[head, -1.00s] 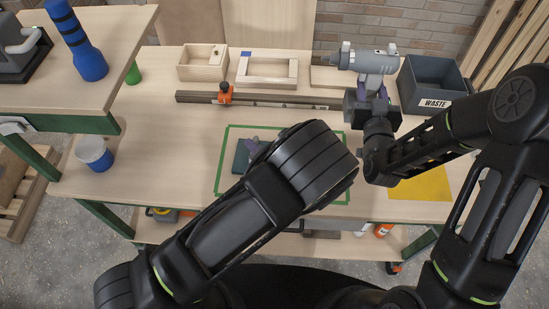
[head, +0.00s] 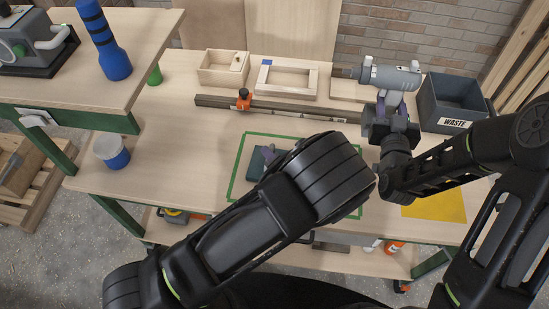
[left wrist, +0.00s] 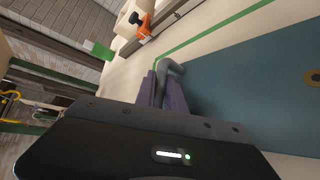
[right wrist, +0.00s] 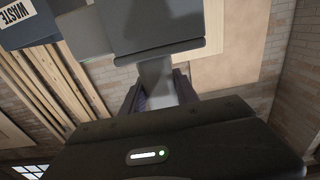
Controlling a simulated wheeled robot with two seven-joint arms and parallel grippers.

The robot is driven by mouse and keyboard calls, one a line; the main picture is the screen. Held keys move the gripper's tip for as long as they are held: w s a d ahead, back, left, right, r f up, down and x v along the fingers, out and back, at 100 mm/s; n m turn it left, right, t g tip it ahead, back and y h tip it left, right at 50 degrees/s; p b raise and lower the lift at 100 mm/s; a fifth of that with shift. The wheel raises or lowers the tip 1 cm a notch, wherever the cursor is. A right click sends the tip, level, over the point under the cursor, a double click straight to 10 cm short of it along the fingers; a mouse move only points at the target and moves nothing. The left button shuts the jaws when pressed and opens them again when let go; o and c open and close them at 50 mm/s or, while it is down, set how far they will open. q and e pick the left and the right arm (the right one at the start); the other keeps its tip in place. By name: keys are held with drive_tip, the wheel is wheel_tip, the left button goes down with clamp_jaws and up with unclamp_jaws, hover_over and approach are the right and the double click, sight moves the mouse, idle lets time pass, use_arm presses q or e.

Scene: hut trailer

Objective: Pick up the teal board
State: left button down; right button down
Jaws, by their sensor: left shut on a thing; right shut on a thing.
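The teal board (head: 257,163) lies inside a green tape outline on the bench, mostly hidden by my left arm in the head view. It also shows large and flat in the left wrist view (left wrist: 245,85), with a round brass-coloured ring on it. My left gripper (head: 268,155) is shut on a grey curved handle (left wrist: 172,68) at the board's edge.
A dark waste bin (head: 452,104) stands right of the drill. Wooden frames (head: 287,80) and a rail with an orange clamp (head: 243,99) lie along the back. A blue-and-white tub (head: 111,152) is at left, a yellow sheet (head: 436,207) at right. The bench's left middle is clear.

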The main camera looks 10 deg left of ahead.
use_arm(q)
wheel_tip(320, 180, up, 10)
drive_tip(key=shift+f, duration=0.2)
drive_tip(key=shift+f, duration=0.1)
idle(0.9)
drive_tip(key=shift+f, duration=4.3)
drive_tip(key=shift+f, duration=0.1)
drive_tip(key=shift+f, duration=0.3)
drive_tip(key=shift+f, duration=0.2)
drive_tip(key=c, duration=1.3)
unclamp_jaws()
